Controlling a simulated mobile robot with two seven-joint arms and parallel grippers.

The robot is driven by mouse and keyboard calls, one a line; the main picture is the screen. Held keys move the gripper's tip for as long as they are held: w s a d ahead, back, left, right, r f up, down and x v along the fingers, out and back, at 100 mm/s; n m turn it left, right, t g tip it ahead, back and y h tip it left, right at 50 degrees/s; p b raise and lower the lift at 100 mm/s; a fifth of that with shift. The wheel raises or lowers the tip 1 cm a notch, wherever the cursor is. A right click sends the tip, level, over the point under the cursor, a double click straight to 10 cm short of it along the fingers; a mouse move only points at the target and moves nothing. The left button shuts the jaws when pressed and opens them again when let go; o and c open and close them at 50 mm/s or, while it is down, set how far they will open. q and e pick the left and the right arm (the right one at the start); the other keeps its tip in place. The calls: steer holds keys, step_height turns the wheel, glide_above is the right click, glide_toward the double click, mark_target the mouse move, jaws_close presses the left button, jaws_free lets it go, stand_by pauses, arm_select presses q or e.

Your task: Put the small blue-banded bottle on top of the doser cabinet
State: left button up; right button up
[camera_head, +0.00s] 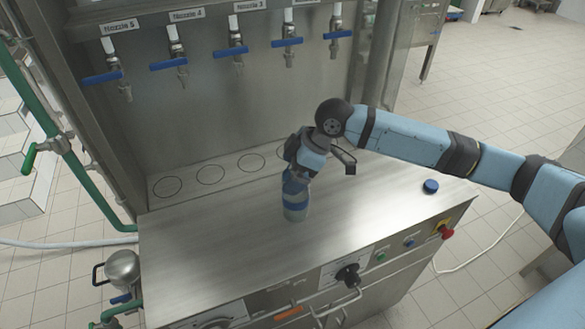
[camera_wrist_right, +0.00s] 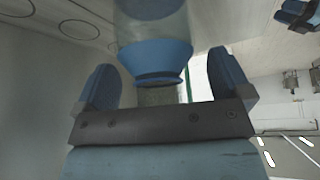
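The small bottle (camera_head: 295,208), clear with blue bands, stands upright on the steel top of the doser cabinet (camera_head: 225,245), near its middle. My right gripper (camera_head: 298,172) comes down over the upper part of the bottle and hides its top. In the right wrist view the bottle (camera_wrist_right: 152,58) is between the two blue fingers of my right gripper (camera_wrist_right: 165,85). A gap shows beside the right-hand finger, so the gripper looks open around the bottle. A blue and dark part at the wrist view's upper right may be my left gripper (camera_wrist_right: 298,16); its fingers are unclear.
Several nozzles with blue handles, such as one at the centre (camera_head: 237,42), hang above ringed spots at the back. A blue cap (camera_head: 430,186) lies at the right of the top. A black knob (camera_head: 347,272) and a red button (camera_head: 446,232) are on the front. The left part of the top is clear.

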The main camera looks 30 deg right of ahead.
steer(key=shift+d+r, duration=0.1)
steer(key=shift+r, duration=0.15)
steer(key=b+v, duration=0.1)
steer(key=v, duration=1)
steer(key=shift+s+r, duration=0.15)
steer(key=shift+r, duration=0.2)
steer(key=shift+d, duration=0.1)
